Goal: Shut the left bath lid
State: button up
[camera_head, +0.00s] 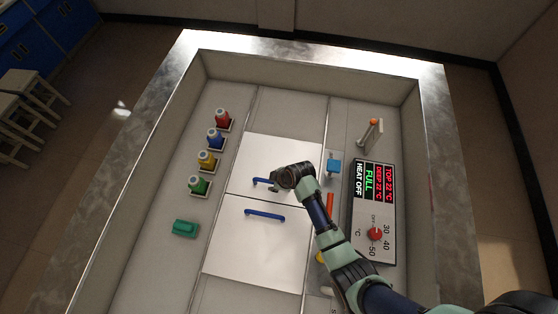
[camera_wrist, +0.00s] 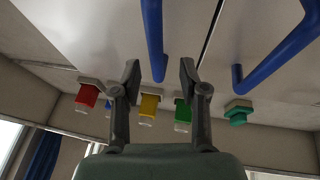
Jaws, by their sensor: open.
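Two pale square lids lie side by side on the deck in the head view, an upper lid (camera_head: 285,150) and a lower lid (camera_head: 250,265). Both look flat there; I cannot tell which is the left one. The upper lid has a blue handle (camera_head: 262,181), which shows in the wrist view (camera_wrist: 153,40). The lower lid has a blue handle (camera_head: 264,214), at the right in the wrist view (camera_wrist: 275,50). My gripper (camera_head: 276,186) is at the upper lid's handle, partly hiding it. Its fingers (camera_wrist: 158,80) are open, with that handle appearing between them; contact is unclear.
A control panel (camera_head: 373,210) with red dial, a blue piece (camera_head: 333,166) and an orange-tipped lever (camera_head: 372,130) are right.

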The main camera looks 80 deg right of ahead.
jog(key=v, duration=0.9)
